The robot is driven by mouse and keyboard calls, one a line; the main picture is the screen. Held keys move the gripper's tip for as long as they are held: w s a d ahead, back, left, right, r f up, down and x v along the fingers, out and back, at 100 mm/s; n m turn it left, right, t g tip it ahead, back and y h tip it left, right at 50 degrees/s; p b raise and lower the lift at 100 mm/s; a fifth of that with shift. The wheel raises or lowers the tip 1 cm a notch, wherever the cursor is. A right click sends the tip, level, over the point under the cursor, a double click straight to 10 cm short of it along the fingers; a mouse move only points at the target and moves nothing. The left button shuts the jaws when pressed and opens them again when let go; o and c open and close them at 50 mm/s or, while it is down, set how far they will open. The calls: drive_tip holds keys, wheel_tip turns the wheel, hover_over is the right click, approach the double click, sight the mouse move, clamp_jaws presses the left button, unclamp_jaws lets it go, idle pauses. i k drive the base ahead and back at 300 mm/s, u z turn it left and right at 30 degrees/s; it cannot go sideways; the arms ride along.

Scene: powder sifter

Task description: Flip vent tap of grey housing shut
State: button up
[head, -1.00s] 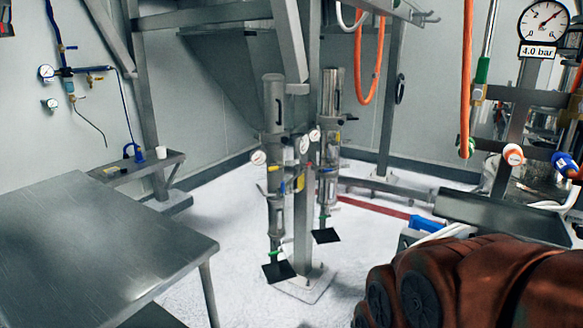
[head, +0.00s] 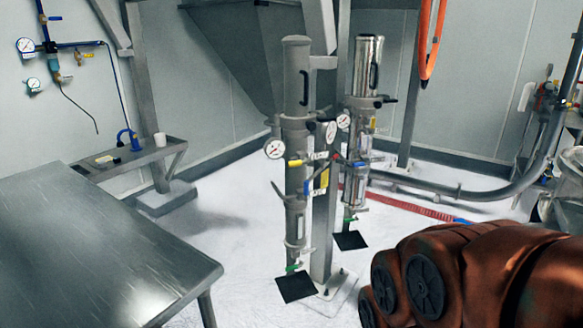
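The grey housing (head: 297,88) is a tall matte cylinder on a post, left of centre in the head view. A second, shinier steel housing (head: 367,65) stands to its right and farther back. My red-brown arm fills the lower right, well to the right of and apart from the housing. My gripper is out of view.
A steel table (head: 95,250) fills the lower left. A wall shelf (head: 130,157) holds a blue item and a white cup. Black pads (head: 296,288) lie below the housings. The pale floor between table and post is clear. An orange hose (head: 427,65) hangs at the back.

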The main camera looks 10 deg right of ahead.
sight(294, 163)
drive_tip(key=k, duration=1.35)
drive_tip(key=u, duration=0.45)
drive_tip(key=i, duration=0.6)
drive_tip(key=u, duration=0.6)
drive_tip(key=i, duration=0.65)
drive_tip(key=z, duration=0.1)
